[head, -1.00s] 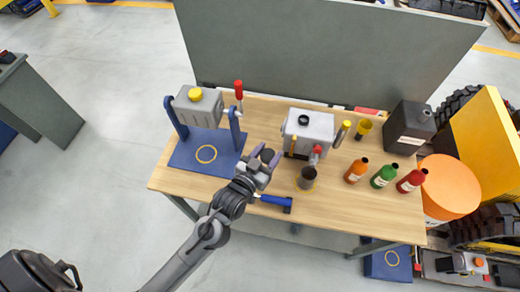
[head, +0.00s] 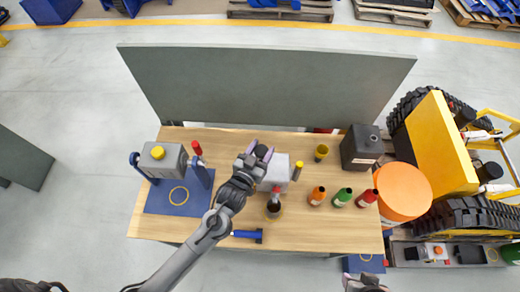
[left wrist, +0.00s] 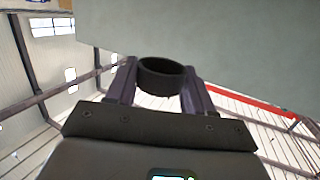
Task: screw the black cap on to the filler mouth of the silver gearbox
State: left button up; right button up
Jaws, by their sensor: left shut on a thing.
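The black cap (left wrist: 161,75) is held between the two purple fingers of my left gripper (left wrist: 160,88) in the left wrist view. In the head view the left gripper (head: 260,154) and the cap show at the left part of the silver gearbox (head: 281,172). The gripper and cap overlap the gearbox's top; its filler mouth is hidden. I cannot tell whether the cap touches the mouth. Something of my right arm, perhaps the right gripper (head: 363,282), shows at the bottom edge, cut off; its jaws cannot be read.
A grey gearbox with a yellow cap (head: 158,153) sits in a blue stand (head: 178,198) at left. A dark cup (head: 273,209) and several bottles (head: 317,196) stand in front and right. A blue-handled tool (head: 246,235) lies at the front edge. A grey panel (head: 265,88) rises behind.

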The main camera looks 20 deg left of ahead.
pick_arm(q)
jog(key=shift+s, duration=0.15)
pick_arm(e)
jog(key=shift+s+f, duration=0.25)
jog(key=shift+s, duration=0.2)
jog(key=shift+r, duration=0.1)
pick_arm(q)
jog(key=shift+h+p, duration=0.3)
jog(key=shift+p, duration=0.1)
jog(key=shift+f+b, duration=0.8)
jog(key=shift+f, duration=0.15)
jog(key=shift+f+b, duration=1.2)
jog(key=shift+f, duration=0.7)
pick_arm(e)
jog(key=x, duration=0.3)
jog(key=shift+s+f, duration=0.2)
jog(key=shift+s, duration=0.05)
pick_arm(q)
jog(key=shift+m, duration=0.3)
pick_arm(e)
jog(key=shift+d+r, duration=0.1)
jog(key=shift+r, duration=0.15)
pick_arm(q)
jog(key=shift+p, duration=0.45)
pick_arm(e)
jog(key=shift+r, duration=0.25)
